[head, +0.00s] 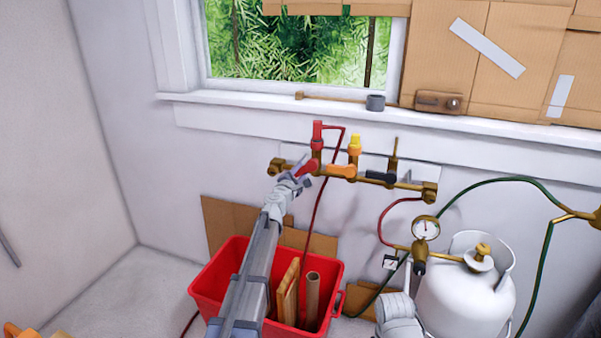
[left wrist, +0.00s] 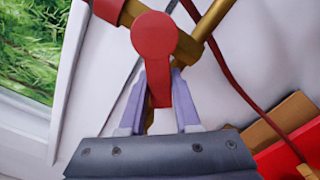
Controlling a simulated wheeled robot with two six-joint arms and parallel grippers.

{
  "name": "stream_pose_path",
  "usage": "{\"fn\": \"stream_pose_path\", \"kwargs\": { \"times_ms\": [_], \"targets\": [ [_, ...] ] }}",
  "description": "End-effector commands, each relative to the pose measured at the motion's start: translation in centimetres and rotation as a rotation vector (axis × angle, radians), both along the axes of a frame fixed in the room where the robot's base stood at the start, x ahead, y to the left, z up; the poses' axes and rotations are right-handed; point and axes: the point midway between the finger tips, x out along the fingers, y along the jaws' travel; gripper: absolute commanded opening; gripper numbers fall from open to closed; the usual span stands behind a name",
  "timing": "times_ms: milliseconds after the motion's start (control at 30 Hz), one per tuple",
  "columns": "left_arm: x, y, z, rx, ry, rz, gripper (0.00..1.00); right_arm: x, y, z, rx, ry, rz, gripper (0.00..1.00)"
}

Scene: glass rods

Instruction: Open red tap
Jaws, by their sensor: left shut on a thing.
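The red tap (head: 308,167) is on a brass pipe manifold (head: 331,172) fixed to the wall below the window. My left gripper (head: 298,173) reaches up to it from below. In the left wrist view, the flat red lever of the tap (left wrist: 155,45) hangs down between the two pale fingers of my left gripper (left wrist: 158,85), which is shut on it. In the head view the gripper hides part of the lever.
An orange tap (head: 342,171) and a dark tap (head: 380,177) sit to the right on the manifold. A white gas cylinder (head: 465,305) with a gauge (head: 426,228) and hoses stands at lower right. A red crate (head: 207,285) holding wood pieces lies under my left arm.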

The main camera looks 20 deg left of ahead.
Motion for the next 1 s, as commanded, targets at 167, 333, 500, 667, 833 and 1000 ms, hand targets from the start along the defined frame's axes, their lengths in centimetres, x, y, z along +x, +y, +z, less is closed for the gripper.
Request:
{"fn": "stream_pose_path", "kwargs": {
  "times_ms": [167,333,500,667,833,1000],
  "targets": [
    [-0.1,-0.6,-0.9,-0.166,0.006,0.001,0.0,0.0,0.0,-0.8,0.0,0.0,0.0,0.5],
    [-0.1,-1.2,-1.3,-0.327,0.011,0.002,0.0,0.0,0.0,-1.3,0.0,0.0,0.0,0.5],
    [-0.1,-2.0,-1.7,-0.486,0.017,0.0,0.0,0.0,0.0,-1.7,0.0,0.0,0.0,0.5],
    [-0.1,-2.7,-1.9,-0.625,0.021,0.002,0.0,0.0,0.0,-1.9,0.0,0.0,0.0,0.5],
    [-0.1,-3.2,-2.0,-0.749,0.026,0.002,0.0,0.0,0.0,-2.0,0.0,0.0,0.0,0.5],
    [-0.2,-3.8,-2.1,-0.842,0.029,0.001,0.0,0.0,0.0,-2.1,0.0,0.0,0.0,0.5]
  ]
}}
